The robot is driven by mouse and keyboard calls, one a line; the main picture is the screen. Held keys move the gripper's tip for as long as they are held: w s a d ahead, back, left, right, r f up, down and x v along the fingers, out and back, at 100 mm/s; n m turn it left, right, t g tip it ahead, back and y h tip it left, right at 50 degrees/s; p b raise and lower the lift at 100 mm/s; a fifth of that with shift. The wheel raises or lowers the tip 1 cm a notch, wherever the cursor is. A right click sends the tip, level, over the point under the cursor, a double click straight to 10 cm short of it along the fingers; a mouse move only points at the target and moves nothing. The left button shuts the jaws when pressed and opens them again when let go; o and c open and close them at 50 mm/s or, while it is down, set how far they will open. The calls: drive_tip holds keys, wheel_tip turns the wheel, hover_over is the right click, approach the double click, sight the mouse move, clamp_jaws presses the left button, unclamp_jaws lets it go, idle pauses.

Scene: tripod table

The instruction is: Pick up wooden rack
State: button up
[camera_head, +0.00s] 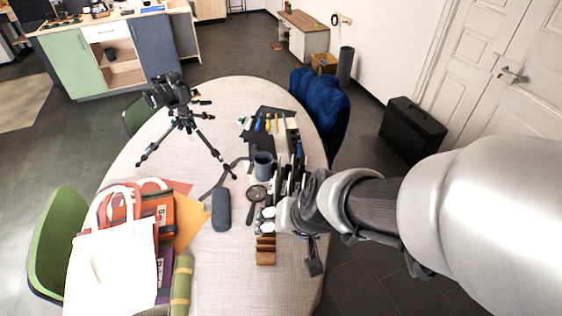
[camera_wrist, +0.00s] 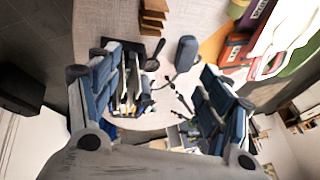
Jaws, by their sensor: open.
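The wooden rack (camera_head: 265,252) is a small brown block with slots, standing on the round table near its front right edge. It also shows at the top of the wrist view (camera_wrist: 153,20), beyond my fingertips and apart from them. My gripper (camera_head: 264,219) is just behind the rack in the head view, above the table. In the wrist view my gripper (camera_wrist: 157,62) has its two fingers spread wide with nothing held between them. My arm comes in from the right and hides part of the table's right side.
The pale round table (camera_head: 240,290) holds a grey case (camera_head: 221,209), a magnifying glass (camera_head: 256,196), a dark mug (camera_head: 263,164), a tripod with camera (camera_head: 178,105) and a white bag (camera_head: 112,262). Dark upright items crowd behind my gripper. Table in front of the rack is clear.

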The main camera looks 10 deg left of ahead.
drive_tip(key=a+f+p, duration=0.3)
drive_tip(key=a+f, duration=0.2)
drive_tip(key=h+p, duration=0.3)
approach(265, 257)
drive_tip(key=shift+b+x, duration=5.05)
drive_tip(key=shift+x, duration=0.4)
drive_tip(key=shift+w, duration=0.1)
drive_tip(key=shift+r, duration=0.1)
drive_tip(key=shift+t, duration=0.3)
drive_tip(key=c, duration=1.2)
